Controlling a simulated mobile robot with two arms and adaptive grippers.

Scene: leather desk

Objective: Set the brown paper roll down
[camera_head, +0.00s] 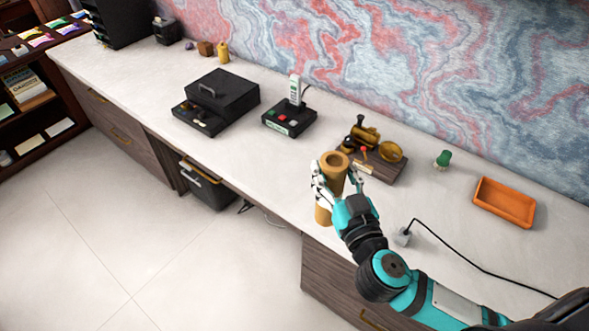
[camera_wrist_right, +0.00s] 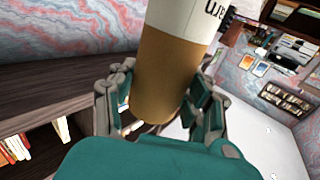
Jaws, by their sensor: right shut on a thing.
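The brown paper roll (camera_head: 334,162) is a tan cylinder with a hole in its top end, near the front edge of the desk in the head view. It stands roughly upright with a slight tilt. My right gripper (camera_head: 338,180) is shut on it, with fingers on both sides of its middle. In the right wrist view the roll (camera_wrist_right: 165,75) shows a white band with dark letters, between the fingers of the right gripper (camera_wrist_right: 165,100). I cannot tell whether its lower end touches the desk. My left gripper is not in view.
A wooden stand with brass parts (camera_head: 385,160) is close behind the roll. A black button box with a phone (camera_head: 289,121) and a black case (camera_head: 222,95) stand left. A green stamp (camera_head: 442,160) and an orange tray (camera_head: 504,203) are right. A black cable (camera_head: 460,261) crosses the front right.

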